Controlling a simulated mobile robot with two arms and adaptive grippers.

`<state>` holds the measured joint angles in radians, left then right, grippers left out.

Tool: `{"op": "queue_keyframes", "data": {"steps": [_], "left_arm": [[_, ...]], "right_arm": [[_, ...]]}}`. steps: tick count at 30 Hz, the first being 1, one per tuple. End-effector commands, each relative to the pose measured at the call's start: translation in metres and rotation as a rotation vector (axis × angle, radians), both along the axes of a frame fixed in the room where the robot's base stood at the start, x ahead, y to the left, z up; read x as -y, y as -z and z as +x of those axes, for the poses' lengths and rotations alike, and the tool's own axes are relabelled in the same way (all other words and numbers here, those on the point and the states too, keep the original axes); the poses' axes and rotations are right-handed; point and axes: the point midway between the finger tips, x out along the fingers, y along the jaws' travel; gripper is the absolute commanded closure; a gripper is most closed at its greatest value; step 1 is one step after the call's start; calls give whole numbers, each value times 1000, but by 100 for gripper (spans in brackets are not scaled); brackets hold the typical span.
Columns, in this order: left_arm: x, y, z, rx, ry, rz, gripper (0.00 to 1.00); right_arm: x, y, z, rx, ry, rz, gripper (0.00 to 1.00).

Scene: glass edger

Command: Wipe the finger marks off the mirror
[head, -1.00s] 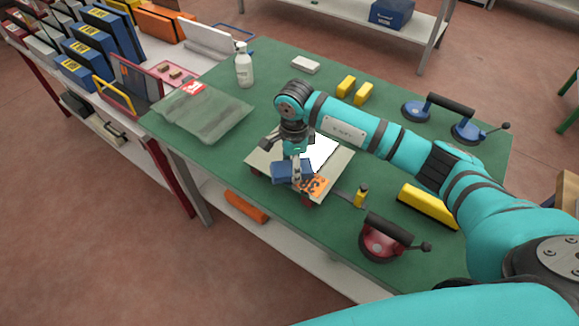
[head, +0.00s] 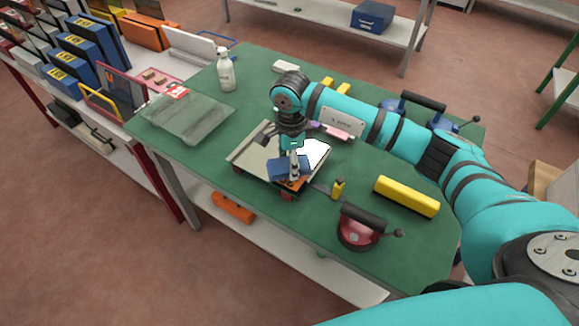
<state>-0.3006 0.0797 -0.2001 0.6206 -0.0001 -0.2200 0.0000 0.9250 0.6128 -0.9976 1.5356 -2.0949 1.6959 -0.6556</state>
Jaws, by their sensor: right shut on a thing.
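The mirror (head: 247,153) lies flat on the green-topped table, raised on small red supports (head: 287,195) at its corners. Its surface looks pale, with a bright white patch (head: 314,152) on the right. My right gripper (head: 294,164) points down over the mirror's front part and is shut on a blue block-like pad (head: 280,170). The pad appears to touch the glass, but I cannot be sure. An orange patch (head: 292,184) shows beside the pad at the front edge. I cannot make out finger marks; the arm and pad hide part of the mirror. My left gripper is out of view.
A white spray bottle (head: 226,72) and a grey-green sheet (head: 188,118) are at the left. A yellow bar (head: 407,197), a red suction cup (head: 358,230) and a small yellow-handled tool (head: 338,188) lie right of the mirror. Blue suction cups (head: 441,122) stand behind my arm.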

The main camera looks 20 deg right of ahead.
Motion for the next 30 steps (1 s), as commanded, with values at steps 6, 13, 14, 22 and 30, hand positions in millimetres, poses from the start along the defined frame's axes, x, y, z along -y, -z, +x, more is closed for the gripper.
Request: {"op": "queue_keyframes", "data": {"steps": [6, 13, 14, 22, 30], "left_arm": [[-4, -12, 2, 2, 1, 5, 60], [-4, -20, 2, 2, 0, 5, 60], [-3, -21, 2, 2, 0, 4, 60], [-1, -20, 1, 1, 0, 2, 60], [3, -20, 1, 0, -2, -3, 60]], "right_arm": [[6, -23, 3, 2, 7, -2, 75], [10, -41, 4, 1, 10, 0, 75], [10, -42, 4, 1, 11, 0, 75], [10, -43, 4, 1, 11, 0, 75], [10, -43, 4, 0, 11, 0, 75]]}}
